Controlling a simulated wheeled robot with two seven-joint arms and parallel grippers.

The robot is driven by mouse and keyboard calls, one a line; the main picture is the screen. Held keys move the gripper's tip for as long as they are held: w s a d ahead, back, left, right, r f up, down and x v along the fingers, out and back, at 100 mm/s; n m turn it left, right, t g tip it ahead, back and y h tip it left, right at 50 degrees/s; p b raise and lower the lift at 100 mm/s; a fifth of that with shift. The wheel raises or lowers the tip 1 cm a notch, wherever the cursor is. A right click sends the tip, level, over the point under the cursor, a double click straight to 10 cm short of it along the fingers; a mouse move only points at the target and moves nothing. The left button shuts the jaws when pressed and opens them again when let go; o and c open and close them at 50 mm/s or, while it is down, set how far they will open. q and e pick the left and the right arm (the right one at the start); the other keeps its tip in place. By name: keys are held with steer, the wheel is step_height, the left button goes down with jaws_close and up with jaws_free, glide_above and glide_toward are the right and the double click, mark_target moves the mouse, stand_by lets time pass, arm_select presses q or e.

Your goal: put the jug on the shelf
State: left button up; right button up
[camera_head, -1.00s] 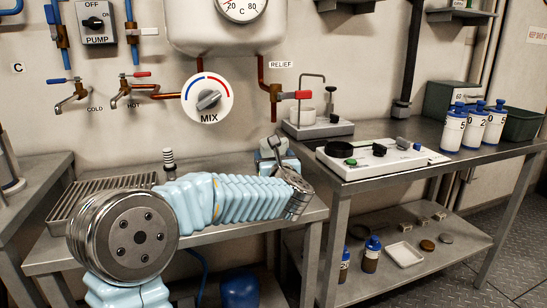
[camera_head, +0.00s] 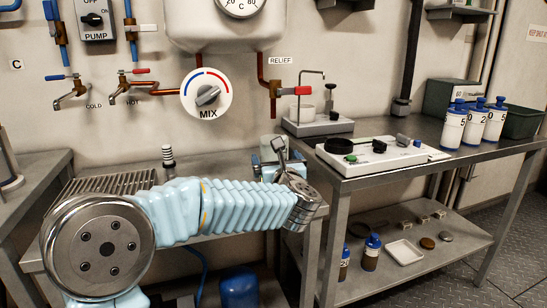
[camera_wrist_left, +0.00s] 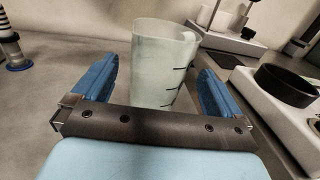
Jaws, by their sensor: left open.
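A pale translucent jug (camera_wrist_left: 162,58) with dark marks on its side stands upright on the metal table. In the left wrist view it is between the two blue fingers of my left gripper (camera_wrist_left: 158,82), which is open, with a gap at each side. In the head view the jug (camera_head: 270,143) shows just behind my left gripper (camera_head: 276,160), its lower part hidden. A wall shelf (camera_head: 462,14) is at the top right, and a low shelf (camera_head: 400,275) lies under the right bench. My right gripper is not in view.
A white device with a black ring (camera_head: 336,147) and a stand (camera_head: 318,128) are on the right bench, close to the jug's right. Several white bottles (camera_head: 475,124) stand farther right. The low shelf holds two bottles, a white tray (camera_head: 404,252) and small parts. A drain grate (camera_head: 110,184) is left.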

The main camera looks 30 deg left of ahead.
arm_select(q)
steer(key=v, duration=0.7)
steer(key=shift+s+d+b, duration=0.15)
steer(key=shift+d+b, duration=0.05)
steer(key=shift+b, duration=0.2)
